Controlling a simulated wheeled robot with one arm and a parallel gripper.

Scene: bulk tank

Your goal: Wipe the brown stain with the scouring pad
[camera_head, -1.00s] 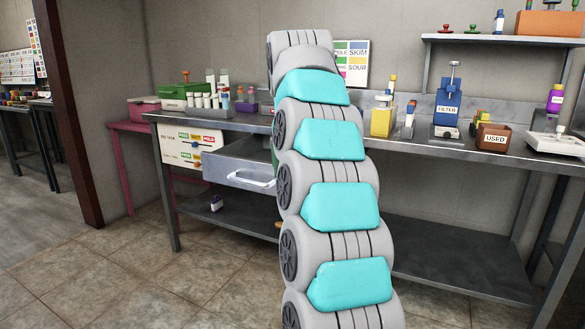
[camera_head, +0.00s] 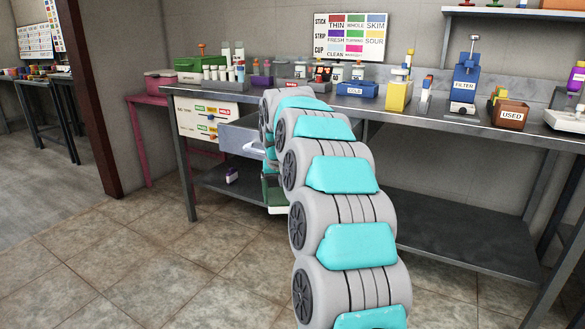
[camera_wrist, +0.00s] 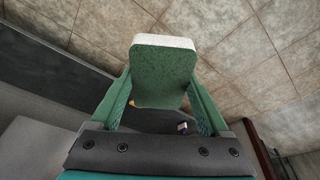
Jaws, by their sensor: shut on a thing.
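My gripper (camera_wrist: 162,98) is shut on the scouring pad (camera_wrist: 165,72), which has a green face and a white layer along its far edge. The pad sits between the two green fingers and sticks out past them, above the tiled floor in the wrist view. In the head view my arm bends down in front of the bench and hides most of the gripper. A green shape shows beside the arm under the bench top; I cannot tell if it is the pad. I cannot make out the brown stain in either view.
A metal bench (camera_head: 440,128) runs along the wall, with an open drawer (camera_head: 240,138) left of my arm. On it stand a blue FILTER holder (camera_head: 465,82), a brown USED box (camera_head: 509,114) and a yellow block (camera_head: 398,96). A lower shelf (camera_head: 460,235) is mostly bare.

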